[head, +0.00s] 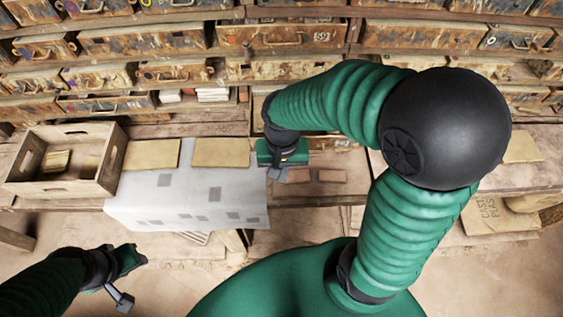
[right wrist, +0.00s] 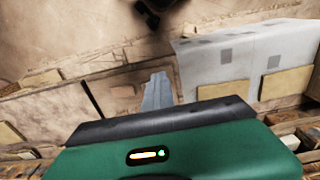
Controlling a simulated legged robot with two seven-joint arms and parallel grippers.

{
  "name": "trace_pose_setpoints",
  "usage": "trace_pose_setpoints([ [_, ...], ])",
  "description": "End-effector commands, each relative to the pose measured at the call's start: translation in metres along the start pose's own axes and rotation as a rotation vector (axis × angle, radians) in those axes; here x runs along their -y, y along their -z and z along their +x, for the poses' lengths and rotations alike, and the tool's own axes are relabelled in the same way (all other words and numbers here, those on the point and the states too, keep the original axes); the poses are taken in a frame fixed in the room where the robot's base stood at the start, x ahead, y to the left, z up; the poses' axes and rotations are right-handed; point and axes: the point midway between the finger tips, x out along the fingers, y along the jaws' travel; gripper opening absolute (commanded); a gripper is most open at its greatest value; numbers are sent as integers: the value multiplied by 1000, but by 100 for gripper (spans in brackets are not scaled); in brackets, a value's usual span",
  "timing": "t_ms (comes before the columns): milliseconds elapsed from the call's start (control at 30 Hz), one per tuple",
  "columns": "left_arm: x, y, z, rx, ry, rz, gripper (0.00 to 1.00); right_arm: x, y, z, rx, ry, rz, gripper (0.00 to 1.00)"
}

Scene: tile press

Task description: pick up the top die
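I cannot pick out the top die with certainty. Two small reddish-brown flat blocks, one at the left (head: 299,175) and one at the right (head: 331,176), lie on the bench beside my right gripper. My right gripper (head: 278,174) hangs over the bench just right of the white cloth. Its grey fingers also show in the right wrist view (right wrist: 157,92), with nothing visible held, but their gap is unclear. A reddish block (right wrist: 124,91) lies beside them there. My left gripper (head: 123,300) is low at the left, away from the bench, its fingers too small to judge.
A white cloth with grey squares (head: 165,198) hangs over the bench edge. A wooden crate (head: 106,165) holding tan pieces stands left. Worn drawers (head: 145,40) line the back. Another tan slab (head: 522,146) lies far right.

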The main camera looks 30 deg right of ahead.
Motion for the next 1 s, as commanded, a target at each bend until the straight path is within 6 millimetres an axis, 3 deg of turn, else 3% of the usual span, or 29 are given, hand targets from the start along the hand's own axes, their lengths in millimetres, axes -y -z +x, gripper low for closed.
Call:
trace_pose_setpoints([
  [267,0,0,0,0,0,0,36,0,-1,-1,-2,1,0,1],
  [867,0,0,0,0,0,0,36,0,0,-1,-2,1,1,79],
  [1000,0,0,0,0,0,0,36,0,0,-1,-3,1,1,80],
])
